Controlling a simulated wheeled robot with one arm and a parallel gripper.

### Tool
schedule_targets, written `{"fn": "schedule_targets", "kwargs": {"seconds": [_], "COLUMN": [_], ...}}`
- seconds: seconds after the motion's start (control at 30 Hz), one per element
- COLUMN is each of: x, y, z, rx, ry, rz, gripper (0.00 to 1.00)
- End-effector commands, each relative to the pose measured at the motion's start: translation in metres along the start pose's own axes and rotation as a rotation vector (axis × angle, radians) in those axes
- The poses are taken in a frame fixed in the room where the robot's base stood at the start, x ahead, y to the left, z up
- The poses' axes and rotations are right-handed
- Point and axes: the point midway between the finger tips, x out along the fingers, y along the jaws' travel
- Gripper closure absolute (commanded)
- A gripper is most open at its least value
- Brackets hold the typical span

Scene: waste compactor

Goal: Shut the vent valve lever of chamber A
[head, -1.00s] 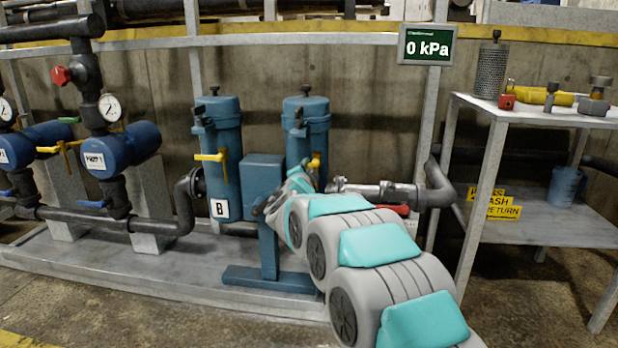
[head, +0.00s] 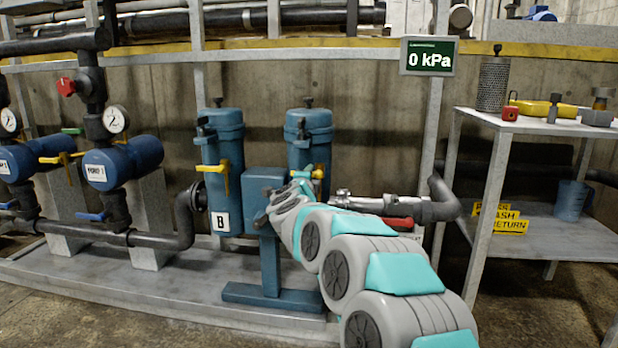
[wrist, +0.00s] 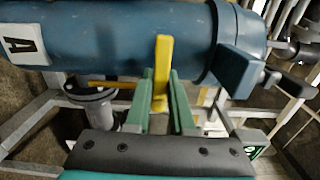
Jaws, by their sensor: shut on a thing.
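Chamber A is the right-hand blue upright cylinder (head: 308,128) in the head view, its lower part hidden by my arm. In the wrist view its blue body (wrist: 120,35) lies sideways, with the "A" label (wrist: 25,45) at the left. The yellow vent valve lever (wrist: 162,62) stands between the two green fingers of my gripper (wrist: 162,88). The fingers are shut on it, close to the chamber's side. A thin yellow bar (wrist: 112,84) runs left from beside the fingers. In the head view only a small yellow bit (head: 318,174) shows beyond my arm.
Chamber B (head: 223,140), with its own yellow lever (head: 226,180), stands left of a blue box on a post (head: 265,200). A pipe with a red handle (head: 398,223) is right of my arm. The display (head: 429,57) reads 0 kPa. A shelf table (head: 520,122) stands at right.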

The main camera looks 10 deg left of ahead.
Motion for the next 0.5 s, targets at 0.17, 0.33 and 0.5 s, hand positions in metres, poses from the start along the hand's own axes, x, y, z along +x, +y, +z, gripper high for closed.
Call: {"fn": "schedule_targets", "kwargs": {"seconds": [0.17, 0.33, 0.5], "x": [0.0002, 0.0003, 0.0003], "y": [0.0007, 0.0007, 0.0006], "z": [-0.001, -0.0011, -0.0009], "rx": [0.004, 0.004, 0.003], "ry": [0.002, 0.002, 0.001], "rz": [0.002, 0.002, 0.001], "gripper": [1.0, 0.78, 0.59]}}
